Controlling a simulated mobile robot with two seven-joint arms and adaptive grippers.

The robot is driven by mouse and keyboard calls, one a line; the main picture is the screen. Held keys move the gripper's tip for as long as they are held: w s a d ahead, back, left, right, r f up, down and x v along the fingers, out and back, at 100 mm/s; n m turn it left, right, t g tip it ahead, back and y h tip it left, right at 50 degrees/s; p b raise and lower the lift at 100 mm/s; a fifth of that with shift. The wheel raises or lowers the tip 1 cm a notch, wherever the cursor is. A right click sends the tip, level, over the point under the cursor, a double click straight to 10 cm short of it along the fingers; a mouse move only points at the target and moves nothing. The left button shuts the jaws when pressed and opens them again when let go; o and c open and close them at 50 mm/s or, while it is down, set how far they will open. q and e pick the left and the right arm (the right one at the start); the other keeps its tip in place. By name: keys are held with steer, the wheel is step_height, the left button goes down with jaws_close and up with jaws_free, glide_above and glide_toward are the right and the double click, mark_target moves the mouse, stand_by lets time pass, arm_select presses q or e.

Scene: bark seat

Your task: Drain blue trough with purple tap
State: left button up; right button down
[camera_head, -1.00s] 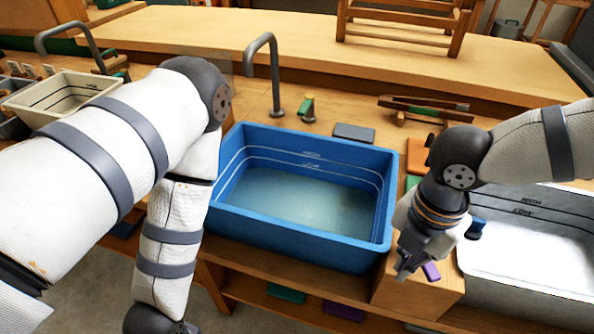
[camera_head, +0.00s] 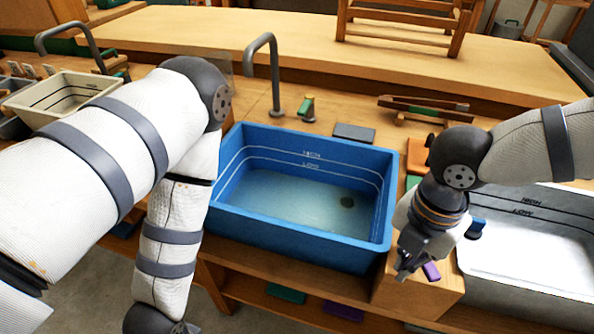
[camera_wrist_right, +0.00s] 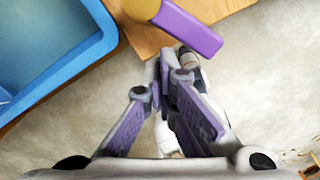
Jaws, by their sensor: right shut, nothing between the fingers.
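The blue trough (camera_head: 300,237) stands in the middle of the head view. Its water (camera_head: 290,200) lies low, below the LOW line, and a dark round drain (camera_head: 347,201) shows on the floor. The purple tap handle (camera_head: 432,271) is on the front of the wooden block to the right of the trough. The wrist view shows the purple handle (camera_wrist_right: 190,28) with a brass end. My right gripper (camera_head: 402,275) is shut and empty, just beside the handle; in the wrist view its fingertips (camera_wrist_right: 168,75) are apart from it. My left gripper is out of view below the picture.
A grey basin (camera_head: 540,245) with a blue-handled tap (camera_head: 475,228) is at the right. A tall grey spout (camera_head: 274,75) rises behind the trough. A cream basin (camera_head: 65,97) stands at the far left. Green and purple pieces (camera_head: 285,293) lie on the low shelf.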

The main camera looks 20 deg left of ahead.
steer(key=w+d, duration=0.1)
steer(key=d, duration=0.1)
steer(key=w+d, duration=0.2)
steer(key=shift+s+a+r, duration=0.15)
steer(key=shift+s+r, duration=0.15)
steer(key=shift+r, duration=0.7)
steer(key=shift+s+a+r, duration=0.1)
steer(key=shift+s+r, duration=0.2)
steer(key=shift+r, duration=0.7)
steer(key=shift+s+a+r, duration=0.15)
steer(key=shift+s+r, duration=0.15)
steer(key=shift+r, duration=0.7)
